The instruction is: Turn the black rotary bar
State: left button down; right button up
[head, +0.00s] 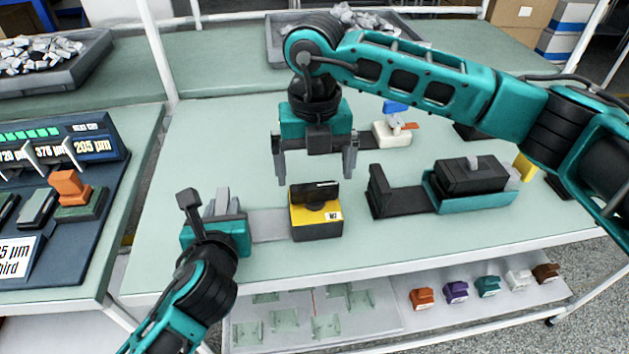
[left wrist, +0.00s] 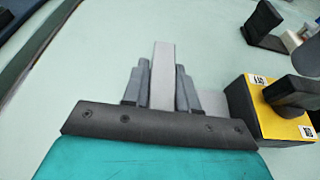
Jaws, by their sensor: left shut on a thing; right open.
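The black rotary bar (head: 314,191) sits on top of a yellow and black box (head: 317,222) with a white label. The bar also shows at the right in the left wrist view (left wrist: 292,90), on the yellow top (left wrist: 262,112). My left gripper (head: 222,200) is left of the box, shut on a light grey upright tab (left wrist: 162,75). A flat grey plate (head: 268,225) runs between that tab's place and the box. My right gripper (head: 315,172) points down, open, its fingers apart on either side above the bar. It appears empty and not touching the bar.
A black bracket (head: 389,192) and a black block in a teal holder (head: 472,180) stand to the right. A gauge console (head: 55,215) is at the left. Several coloured pieces lie on the lower shelf (head: 390,318).

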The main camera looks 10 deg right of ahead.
aim_at(314, 185)
jog(key=shift+f, duration=2)
jog(key=shift+c, duration=0.4)
jog(key=c, duration=0.7)
